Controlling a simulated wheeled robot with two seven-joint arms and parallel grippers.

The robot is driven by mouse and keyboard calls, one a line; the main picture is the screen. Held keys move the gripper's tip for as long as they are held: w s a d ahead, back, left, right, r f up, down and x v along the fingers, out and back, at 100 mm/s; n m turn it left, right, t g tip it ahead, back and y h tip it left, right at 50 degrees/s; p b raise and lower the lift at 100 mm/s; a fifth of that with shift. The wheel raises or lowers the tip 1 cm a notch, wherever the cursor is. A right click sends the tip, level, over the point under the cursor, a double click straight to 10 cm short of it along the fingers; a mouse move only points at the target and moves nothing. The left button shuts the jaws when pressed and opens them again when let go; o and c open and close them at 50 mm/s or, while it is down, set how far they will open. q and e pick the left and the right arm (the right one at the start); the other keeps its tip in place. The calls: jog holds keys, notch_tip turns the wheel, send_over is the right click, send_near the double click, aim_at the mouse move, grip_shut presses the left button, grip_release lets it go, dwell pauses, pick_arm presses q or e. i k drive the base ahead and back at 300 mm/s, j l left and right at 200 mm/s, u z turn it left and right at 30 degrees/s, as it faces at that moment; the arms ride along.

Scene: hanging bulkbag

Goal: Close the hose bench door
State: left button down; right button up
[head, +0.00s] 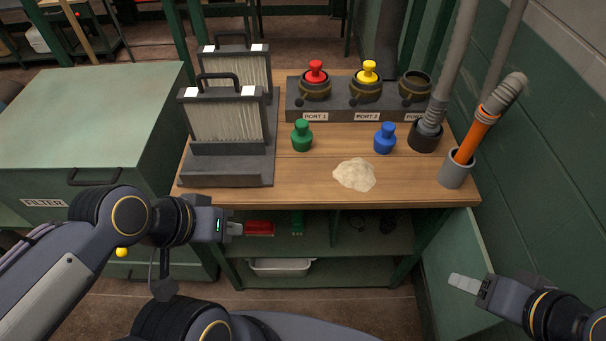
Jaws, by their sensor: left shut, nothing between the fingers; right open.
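The hose bench (310,190) has a wooden top and an open front showing its shelves. Its green door (455,245) stands open at the right side, swung out toward me. My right gripper (466,284) is open and empty in front of the door panel at the lower right; I cannot tell whether it touches the panel. My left gripper (235,229) is shut and empty in front of the bench's left front, next to a red item in the view. The lower part of the door is partly hidden by my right gripper and arm.
On the bench top are filter panels (225,115), a port block (330,112), green (301,136) and blue (384,138) plugs, a powder pile (354,174) and an orange-banded hose (478,130). Below are a red item (258,227) and white bin (280,267). A green cabinet (90,120) stands left.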

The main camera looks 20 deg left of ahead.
aim_at(458, 247)
jog(key=l+u, duration=0.55)
jog(key=j+z, duration=0.45)
jog(key=k+j+z, duration=0.1)
jog(key=j+z, duration=0.2)
jog(key=z, duration=0.15)
jog(key=k+j+z, duration=0.15)
jog(key=j+z, duration=0.3)
jog(key=l, duration=0.1)
